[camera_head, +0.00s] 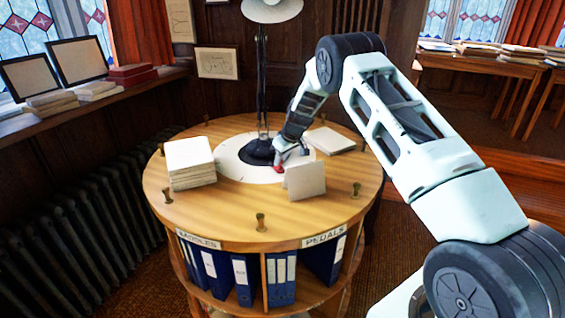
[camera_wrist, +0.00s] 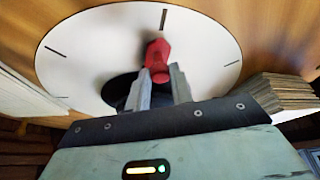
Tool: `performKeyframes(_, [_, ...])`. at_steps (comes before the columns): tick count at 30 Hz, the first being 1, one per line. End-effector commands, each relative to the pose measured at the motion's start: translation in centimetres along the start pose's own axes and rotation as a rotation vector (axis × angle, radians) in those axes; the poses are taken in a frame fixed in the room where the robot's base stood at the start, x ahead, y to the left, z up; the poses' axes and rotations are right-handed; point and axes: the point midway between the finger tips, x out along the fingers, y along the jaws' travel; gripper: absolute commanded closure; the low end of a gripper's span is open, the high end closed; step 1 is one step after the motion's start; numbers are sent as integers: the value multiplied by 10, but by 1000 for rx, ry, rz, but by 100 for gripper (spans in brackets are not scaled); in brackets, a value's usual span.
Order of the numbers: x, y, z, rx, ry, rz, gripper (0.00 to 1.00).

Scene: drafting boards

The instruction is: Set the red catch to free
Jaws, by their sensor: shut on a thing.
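The red catch (camera_wrist: 157,54) sits on a white round disc (camera_wrist: 80,50) with dark tick marks, and it points near one tick at the top of the wrist view. In the head view the catch (camera_head: 279,169) is a small red patch beside the dark lamp base. My gripper (camera_wrist: 158,78) is shut on the red catch, a finger on each side of its near end. In the head view my gripper (camera_head: 284,155) reaches down to the white disc (camera_head: 229,158). No label for the free setting is readable.
A black desk lamp (camera_head: 262,90) stands at the disc. A stack of cards (camera_head: 191,165) is at left, an upright white card (camera_head: 305,181) in front, and a flat stack (camera_head: 331,140) at right. Several brass pegs (camera_head: 261,222) stand around the round table's rim (camera_head: 225,232).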

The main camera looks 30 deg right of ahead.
Motion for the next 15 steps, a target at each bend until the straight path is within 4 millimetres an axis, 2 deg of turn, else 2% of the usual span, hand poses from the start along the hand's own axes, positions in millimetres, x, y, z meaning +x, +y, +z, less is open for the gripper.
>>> performKeyframes(4, [-2, 2, -4, 0, 11, 8, 100])
performKeyframes(5, [-2, 2, -4, 0, 11, 8, 72])
performKeyframes(6, [-2, 2, -4, 0, 10, 8, 61])
performKeyframes(7, [-2, 2, -4, 0, 10, 7, 55])
performKeyframes(15, [-2, 1, -2, 0, 7, 5, 55])
